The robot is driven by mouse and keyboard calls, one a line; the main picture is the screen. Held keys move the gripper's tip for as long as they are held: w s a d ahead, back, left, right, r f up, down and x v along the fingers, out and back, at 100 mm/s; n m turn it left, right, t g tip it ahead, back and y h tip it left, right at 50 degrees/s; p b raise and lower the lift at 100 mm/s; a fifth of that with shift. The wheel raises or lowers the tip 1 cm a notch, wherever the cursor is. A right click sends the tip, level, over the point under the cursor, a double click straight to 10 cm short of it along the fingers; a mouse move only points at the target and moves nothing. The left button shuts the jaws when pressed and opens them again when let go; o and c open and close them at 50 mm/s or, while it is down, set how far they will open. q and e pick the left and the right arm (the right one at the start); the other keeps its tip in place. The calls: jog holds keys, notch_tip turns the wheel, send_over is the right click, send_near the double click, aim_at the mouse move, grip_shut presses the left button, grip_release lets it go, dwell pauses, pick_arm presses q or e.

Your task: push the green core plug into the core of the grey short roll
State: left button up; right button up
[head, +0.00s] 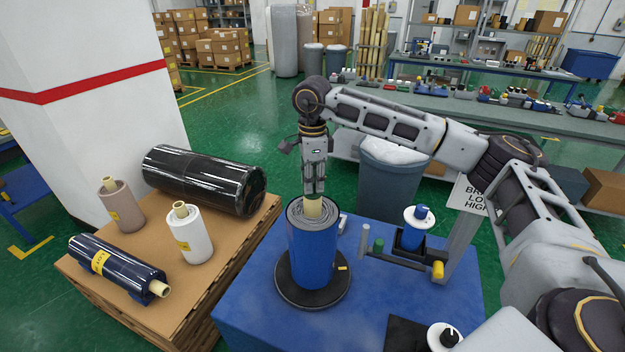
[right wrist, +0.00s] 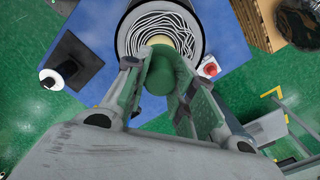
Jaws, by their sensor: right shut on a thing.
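A roll with a blue side and a grey, layered top (head: 310,255) stands upright on a round black turntable (head: 290,297) on the blue table. Its grey windings (right wrist: 135,32) and cream core show in the right wrist view. My right gripper (head: 314,188) points down over the core (head: 317,209) and is shut on the green core plug (right wrist: 160,72). The plug's green also shows between the fingertips in the head view (head: 314,199). The plug is at the core's mouth; the fingers hide how far in it sits. My left gripper is not in view.
A cardboard-topped pallet (head: 160,285) on the left carries several wrapped rolls. A grey bin (head: 390,185) stands behind the blue table (head: 250,318).

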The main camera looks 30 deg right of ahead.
jog(key=shift+f, duration=0.35)
dwell(0.4)
jog(key=o, duration=1)
notch_tip(320, 180, up, 12)
dwell(0.4)
jog(key=shift+s+f, duration=0.1)
dwell(0.9)
